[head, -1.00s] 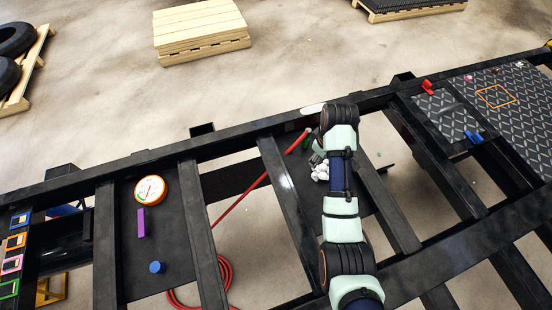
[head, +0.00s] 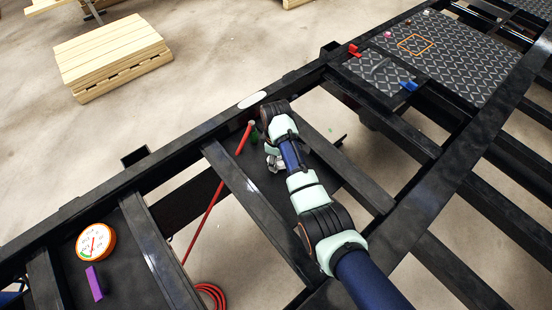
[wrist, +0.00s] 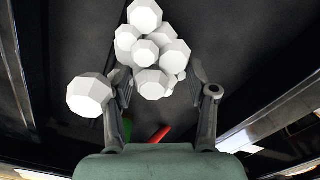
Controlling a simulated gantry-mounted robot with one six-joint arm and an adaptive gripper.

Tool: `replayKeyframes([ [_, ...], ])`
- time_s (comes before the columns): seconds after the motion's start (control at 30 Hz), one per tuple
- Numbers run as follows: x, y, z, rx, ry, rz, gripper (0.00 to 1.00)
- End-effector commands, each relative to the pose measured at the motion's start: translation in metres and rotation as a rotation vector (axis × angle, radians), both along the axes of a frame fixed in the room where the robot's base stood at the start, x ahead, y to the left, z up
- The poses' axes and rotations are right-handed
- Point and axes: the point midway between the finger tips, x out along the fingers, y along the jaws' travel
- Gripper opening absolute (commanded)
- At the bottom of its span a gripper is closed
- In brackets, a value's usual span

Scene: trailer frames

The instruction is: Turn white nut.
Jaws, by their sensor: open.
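Several white faceted nuts (wrist: 152,50) lie clustered on a dark surface in the wrist view. One more white nut (wrist: 89,95) sits apart, left of the cluster and against the outer side of the left finger. My gripper (wrist: 158,78) is open, with its fingers on either side of the cluster's near part; I cannot tell whether they touch the nuts. In the head view my gripper (head: 273,156) is low over the dark panel between the frame bars, and the nuts there are mostly hidden by it.
A red bar (head: 245,138) and a green piece (head: 254,138) are left of my gripper. Black frame beams (head: 245,192) bound the panel on both sides. A gauge (head: 95,242) and a purple block (head: 94,283) lie farther left. Red and blue pieces lie far right.

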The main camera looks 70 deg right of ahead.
Motion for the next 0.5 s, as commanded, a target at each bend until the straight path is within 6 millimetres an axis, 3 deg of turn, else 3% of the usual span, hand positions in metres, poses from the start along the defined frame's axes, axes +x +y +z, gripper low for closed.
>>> replayKeyframes([
  [0.13,0.0,0.0001,0.0004,0.0,0.0,0.0,0.56],
  [0.4,0.0,0.0002,0.0005,0.0,0.0,0.0,0.11],
  [0.5,0.0,0.0002,0.0006,0.0,0.0,0.0,0.0],
])
